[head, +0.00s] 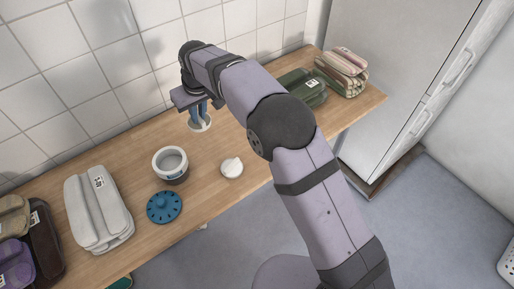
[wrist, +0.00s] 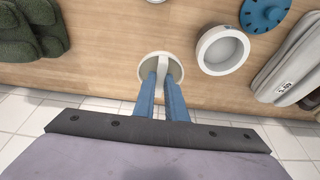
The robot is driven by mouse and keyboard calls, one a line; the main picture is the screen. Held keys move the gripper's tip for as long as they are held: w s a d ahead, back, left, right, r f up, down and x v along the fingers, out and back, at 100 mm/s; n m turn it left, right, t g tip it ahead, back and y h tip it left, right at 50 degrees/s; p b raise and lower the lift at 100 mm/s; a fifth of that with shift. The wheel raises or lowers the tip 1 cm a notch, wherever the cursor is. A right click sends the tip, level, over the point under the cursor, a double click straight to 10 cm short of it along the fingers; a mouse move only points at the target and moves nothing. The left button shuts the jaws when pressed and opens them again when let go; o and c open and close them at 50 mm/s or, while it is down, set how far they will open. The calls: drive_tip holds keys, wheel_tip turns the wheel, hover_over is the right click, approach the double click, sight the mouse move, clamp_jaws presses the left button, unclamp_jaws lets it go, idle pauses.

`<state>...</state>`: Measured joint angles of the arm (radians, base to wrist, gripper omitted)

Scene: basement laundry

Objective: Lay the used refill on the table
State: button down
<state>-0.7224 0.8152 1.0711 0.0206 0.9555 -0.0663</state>
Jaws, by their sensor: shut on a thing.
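My gripper (wrist: 162,78) has its blue fingers shut on the upright tab of a white round refill (wrist: 172,72). In the head view this refill shows below the fingers (head: 200,124), low over the table (head: 138,165); I cannot tell whether it touches. A second white refill (head: 231,168) lies on the table to the right of an open white pot (head: 171,151). Which refill is the used one cannot be told from looks. The pot also shows in the wrist view (wrist: 203,50). Its blue toothed lid (head: 163,208) lies apart, in front of it.
A pale folded bundle (head: 98,208) lies left of the pot, with brown (head: 46,240) and purple (head: 15,265) bundles beyond. Green (head: 303,88) and striped (head: 343,68) bundles lie at the right end. A tiled wall backs the table. Bare wood surrounds the held refill.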

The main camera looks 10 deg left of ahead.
drive_tip(key=w+d+f+b, duration=0.1)
drive_tip(key=w+d+f, duration=0.1)
drive_tip(key=d, duration=0.7)
drive_tip(key=w+d+f, duration=0.2)
drive_tip(key=d+f, duration=0.1)
drive_tip(key=d, duration=0.6)
drive_tip(key=shift+w+b, duration=0.35)
drive_tip(key=shift+b, duration=0.05)
drive_tip(key=shift+d, duration=0.1)
drive_tip(key=shift+f+p, duration=0.8)
drive_tip(key=shift+f, duration=4.2)
